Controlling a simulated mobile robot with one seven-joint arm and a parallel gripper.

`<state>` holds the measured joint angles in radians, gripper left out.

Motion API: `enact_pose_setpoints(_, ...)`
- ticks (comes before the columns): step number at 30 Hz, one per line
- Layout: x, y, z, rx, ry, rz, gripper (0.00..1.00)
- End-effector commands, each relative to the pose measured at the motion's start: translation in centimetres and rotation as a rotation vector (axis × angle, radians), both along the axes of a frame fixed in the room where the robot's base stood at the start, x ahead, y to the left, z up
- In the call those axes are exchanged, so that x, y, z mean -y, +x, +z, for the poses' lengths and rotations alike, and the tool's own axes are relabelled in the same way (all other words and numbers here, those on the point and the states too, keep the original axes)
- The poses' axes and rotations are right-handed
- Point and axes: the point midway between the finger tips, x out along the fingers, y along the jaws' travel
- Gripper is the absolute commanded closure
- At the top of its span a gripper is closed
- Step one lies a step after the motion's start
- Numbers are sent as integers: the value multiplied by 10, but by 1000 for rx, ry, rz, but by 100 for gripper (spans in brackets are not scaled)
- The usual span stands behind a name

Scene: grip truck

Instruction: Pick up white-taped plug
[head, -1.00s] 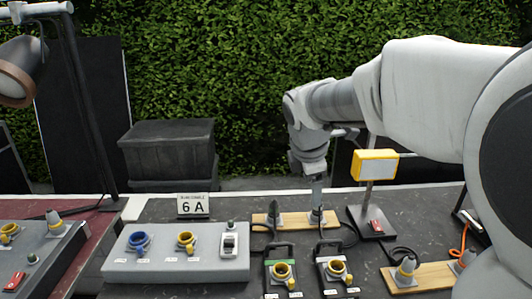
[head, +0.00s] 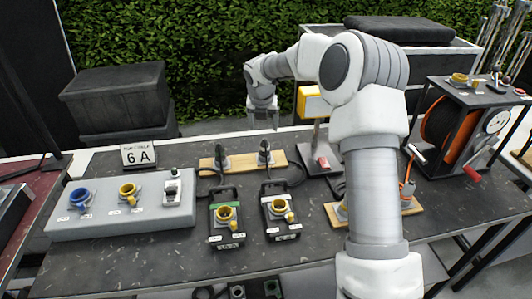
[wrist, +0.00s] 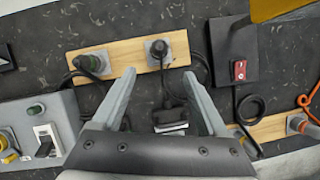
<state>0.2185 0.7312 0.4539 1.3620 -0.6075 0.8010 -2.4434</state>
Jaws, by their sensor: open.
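A wooden board (head: 240,161) lies on the dark table and holds two dark upright plugs. The right plug (head: 265,156) appears to be the white-taped one, but its tape is too small to make out clearly. In the wrist view this plug (wrist: 158,49) stands just beyond the fingertips, roughly centred between them. The left plug (wrist: 90,63) has a greenish band and stands left of the fingers. My gripper (head: 263,123) is open and empty, above the right plug and apart from it. Its fingers (wrist: 158,80) point at the board in the wrist view.
A grey socket panel (head: 120,215) stands to the left. Two black socket boxes (head: 226,238) sit in front of the board. Black cables (wrist: 172,90) loop around the plugs.

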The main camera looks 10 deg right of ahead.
Motion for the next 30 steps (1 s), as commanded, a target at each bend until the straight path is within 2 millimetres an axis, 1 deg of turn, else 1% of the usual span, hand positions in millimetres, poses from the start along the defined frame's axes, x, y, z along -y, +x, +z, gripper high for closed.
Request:
enact_pose_setpoints(1,1,4,-13,-4,0,0,24)
enact_pose_setpoints(3,2,10,-27,-3,0,1,24)
enact_pose_setpoints(6,5,18,-47,-3,0,-1,24)
enact_pose_setpoints(9,6,25,-63,-2,0,-1,24)
enact_pose_setpoints(12,7,29,-73,-1,1,-1,24)
enact_pose_setpoints(19,9,35,-86,0,-1,-1,24)
enact_pose_setpoints(27,11,51,-117,-1,0,-3,24)
enact_pose_setpoints(30,12,54,-124,0,1,-3,24)
